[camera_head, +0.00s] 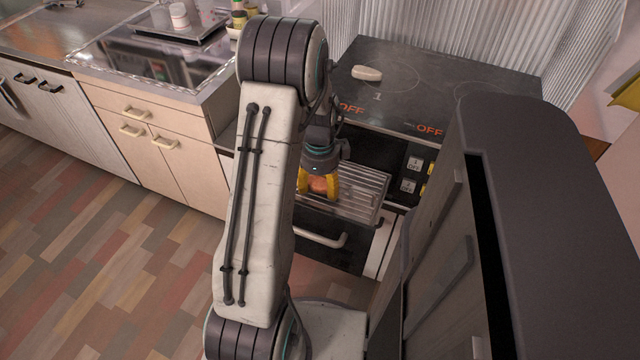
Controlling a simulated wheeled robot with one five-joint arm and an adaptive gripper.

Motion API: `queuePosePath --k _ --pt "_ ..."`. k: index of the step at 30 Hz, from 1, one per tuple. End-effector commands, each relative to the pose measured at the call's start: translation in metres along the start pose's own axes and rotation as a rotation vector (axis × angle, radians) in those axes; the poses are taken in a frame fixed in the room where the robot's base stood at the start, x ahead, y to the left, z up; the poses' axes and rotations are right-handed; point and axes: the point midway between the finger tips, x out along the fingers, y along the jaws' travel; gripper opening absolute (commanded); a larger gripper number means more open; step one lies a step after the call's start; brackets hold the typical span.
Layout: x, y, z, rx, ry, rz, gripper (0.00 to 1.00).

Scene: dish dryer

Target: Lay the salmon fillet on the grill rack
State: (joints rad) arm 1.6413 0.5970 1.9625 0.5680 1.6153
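The grill rack (362,188) is a set of pale metal bars on a slid-out tray at the front of the cooker, below the hob. My gripper (318,188) points down over the rack's left part. Its two yellow fingers stand on either side of an orange-pink piece, the salmon fillet (318,184), and appear closed on it. My arm and the fingers hide part of the fillet and the rack's left end. I cannot tell whether the fillet touches the bars.
The black hob (415,90) behind bears a small pale oval object (367,73). A drawer handle (322,238) juts out below the rack. A counter (205,95) with a sink and small jars stands at the left. The wooden floor (110,260) at the left is clear.

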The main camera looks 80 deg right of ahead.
Motion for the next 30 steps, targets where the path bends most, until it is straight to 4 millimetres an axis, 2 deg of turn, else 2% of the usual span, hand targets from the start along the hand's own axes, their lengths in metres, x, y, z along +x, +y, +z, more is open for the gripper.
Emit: queuePosePath --k 1,4,12,16,20,30 --pt "0.0 0.0 0.0 0.0 0.0 0.0 0.63" --pt "0.0 0.0 0.0 0.0 0.0 0.0 0.72" --pt "-0.001 0.0 0.0 0.0 0.0 0.0 0.72" --pt "-0.008 -0.001 0.0 0.0 0.0 -0.002 0.72" --pt "-0.025 -0.001 0.0 0.0 0.0 -0.004 0.72" --pt "-0.084 -0.001 0.001 0.0 0.0 -0.004 0.72"
